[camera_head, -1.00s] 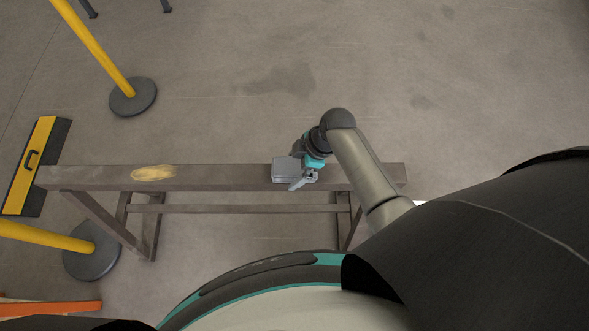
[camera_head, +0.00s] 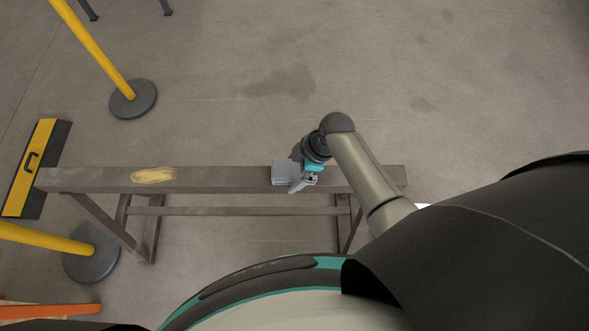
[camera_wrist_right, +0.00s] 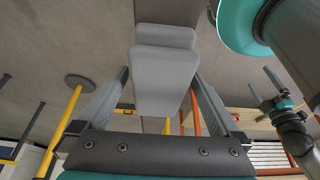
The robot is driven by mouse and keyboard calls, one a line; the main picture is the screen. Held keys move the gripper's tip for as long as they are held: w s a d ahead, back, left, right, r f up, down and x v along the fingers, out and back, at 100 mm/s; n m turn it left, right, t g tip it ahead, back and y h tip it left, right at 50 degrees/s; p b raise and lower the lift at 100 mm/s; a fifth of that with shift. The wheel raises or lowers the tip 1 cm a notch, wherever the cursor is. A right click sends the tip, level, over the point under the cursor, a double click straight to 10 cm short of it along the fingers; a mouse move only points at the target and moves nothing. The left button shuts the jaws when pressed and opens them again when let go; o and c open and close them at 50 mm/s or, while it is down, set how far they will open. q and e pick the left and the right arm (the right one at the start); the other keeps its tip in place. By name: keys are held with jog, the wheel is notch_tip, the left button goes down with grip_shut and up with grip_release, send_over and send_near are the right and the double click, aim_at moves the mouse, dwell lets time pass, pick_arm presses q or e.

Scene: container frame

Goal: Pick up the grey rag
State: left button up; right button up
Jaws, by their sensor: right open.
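The grey rag (camera_head: 284,170) is a light grey, folded, block-like cloth on top of the brown wooden beam, right of its middle. My right gripper (camera_head: 302,182) is at the rag's right end, reaching in from the right. In the right wrist view, the rag (camera_wrist_right: 162,82) lies between the two spread fingers of my right gripper (camera_wrist_right: 160,76). The gripper is open, with a visible gap between each finger and the rag. The gripper hides part of the rag's right end in the head view. My left gripper does not show in the head view.
The trestle beam (camera_head: 225,178) carries a yellowish patch (camera_head: 153,174) at left. A yellow-and-black board (camera_head: 35,165) stands by its left end. Yellow posts with round dark bases (camera_head: 133,98) (camera_head: 92,252) stand at left. An orange bar (camera_head: 50,309) is at lower left.

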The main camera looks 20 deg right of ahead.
aim_at(294, 168)
jog(key=c, duration=1.4)
jog(key=shift+r, duration=0.1)
notch_tip(294, 168, up, 20)
jog(key=p, duration=0.7)
jog(key=shift+r, duration=0.15)
